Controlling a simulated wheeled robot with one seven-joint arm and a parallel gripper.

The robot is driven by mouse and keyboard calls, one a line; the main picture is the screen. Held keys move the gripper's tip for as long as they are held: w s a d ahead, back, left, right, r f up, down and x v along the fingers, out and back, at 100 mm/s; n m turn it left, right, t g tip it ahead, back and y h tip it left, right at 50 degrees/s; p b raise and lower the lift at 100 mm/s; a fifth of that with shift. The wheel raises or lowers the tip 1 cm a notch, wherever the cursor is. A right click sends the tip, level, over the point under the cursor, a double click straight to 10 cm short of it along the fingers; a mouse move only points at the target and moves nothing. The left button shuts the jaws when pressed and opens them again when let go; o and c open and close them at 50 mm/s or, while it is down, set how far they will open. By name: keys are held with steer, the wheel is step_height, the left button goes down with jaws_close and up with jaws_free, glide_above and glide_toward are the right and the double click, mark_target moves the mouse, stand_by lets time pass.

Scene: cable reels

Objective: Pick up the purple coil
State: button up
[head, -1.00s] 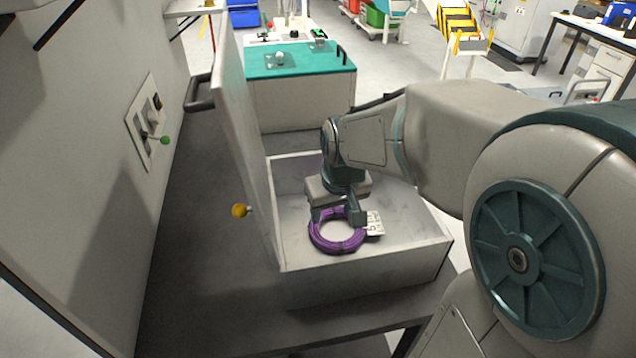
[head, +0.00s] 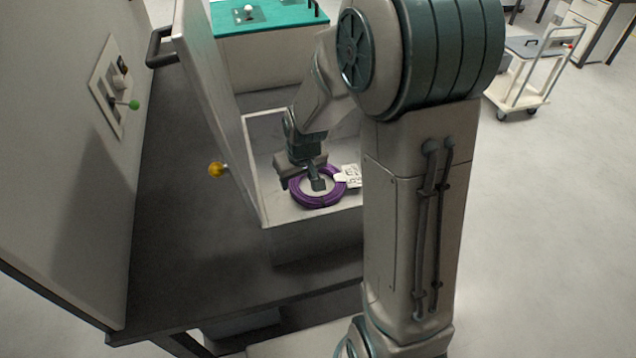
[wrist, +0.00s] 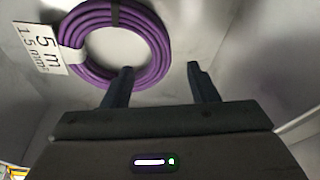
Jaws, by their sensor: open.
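The purple coil (head: 317,201) lies flat on the floor of an open white box (head: 256,177). My gripper (head: 303,184) is over the coil in the head view. In the wrist view my gripper (wrist: 160,72) is open: the left fingertip overlaps the coil's near rim, and the right fingertip is outside the ring over bare floor. Nothing is held. Whether the left finger touches the coil cannot be told.
A raised lid (head: 212,100) stands along the box's left side. A yellow knob (head: 217,170) sticks out near it. A wall panel with a green-tipped lever (head: 134,104) is at left. The dark bench top (head: 180,230) left of the box is clear. A cart (head: 532,75) stands at back right.

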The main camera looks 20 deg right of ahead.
mark_target(297, 190)
steer(key=shift+s+p+x, duration=0.15)
steer(key=shift+s+x, duration=0.05)
steer(key=shift+x, duration=1.05)
steer(key=shift+s+p+x, duration=0.15)
steer(key=shift+s+x, duration=0.05)
steer(key=shift+x, duration=1.1)
jaws_close()
